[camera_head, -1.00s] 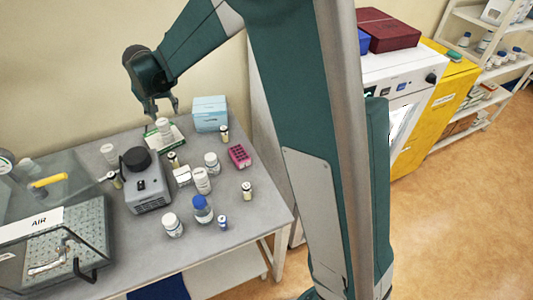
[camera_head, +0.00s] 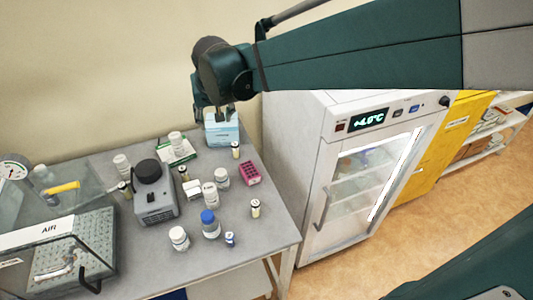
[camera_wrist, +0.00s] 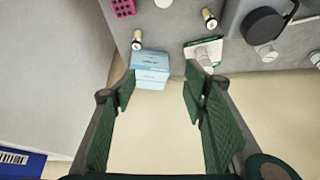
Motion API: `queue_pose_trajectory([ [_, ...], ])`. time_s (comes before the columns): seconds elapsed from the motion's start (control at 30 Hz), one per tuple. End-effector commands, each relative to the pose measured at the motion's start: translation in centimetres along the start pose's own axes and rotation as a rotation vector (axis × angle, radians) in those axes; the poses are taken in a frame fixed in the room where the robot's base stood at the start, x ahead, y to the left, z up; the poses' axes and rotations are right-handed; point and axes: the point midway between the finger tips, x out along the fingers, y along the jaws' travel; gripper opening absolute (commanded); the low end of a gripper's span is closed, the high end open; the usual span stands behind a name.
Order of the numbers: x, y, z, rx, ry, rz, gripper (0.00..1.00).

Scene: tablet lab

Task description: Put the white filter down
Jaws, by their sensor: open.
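My gripper (camera_head: 224,117) is open and empty, over the back of the table at the light-blue box (camera_head: 221,131). In the wrist view my gripper (camera_wrist: 158,88) has its fingers spread wide, with the light-blue box (camera_wrist: 150,70) beyond the fingertips. A white, short cylindrical piece (camera_head: 175,139), which may be the white filter, stands upright at a green-and-white packet (camera_head: 180,155), left of my gripper. It also shows in the wrist view (camera_wrist: 203,57), right of the fingertips. I cannot tell whether it rests on the packet or beside it.
White bottles, a blue-capped bottle (camera_head: 210,225), small vials and a pink rack (camera_head: 250,173) crowd the table. A grey device with a black top (camera_head: 155,190) stands left of them. A clear-lidded case (camera_head: 62,235) is further left. A glass-door fridge (camera_head: 355,175) stands right.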

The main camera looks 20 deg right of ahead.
Motion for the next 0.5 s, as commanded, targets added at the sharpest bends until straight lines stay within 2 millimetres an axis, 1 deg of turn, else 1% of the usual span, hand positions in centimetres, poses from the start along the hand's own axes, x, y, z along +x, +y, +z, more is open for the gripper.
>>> queue_pose_trajectory([
  [0.03,-0.8,0.7,0.7,0.000,0.003,-0.001,0.44],
  [0.2,-3.0,2.7,3.1,-0.013,0.016,-0.006,0.44],
  [0.5,-6.4,5.8,7.6,-0.033,0.039,-0.013,0.44],
])
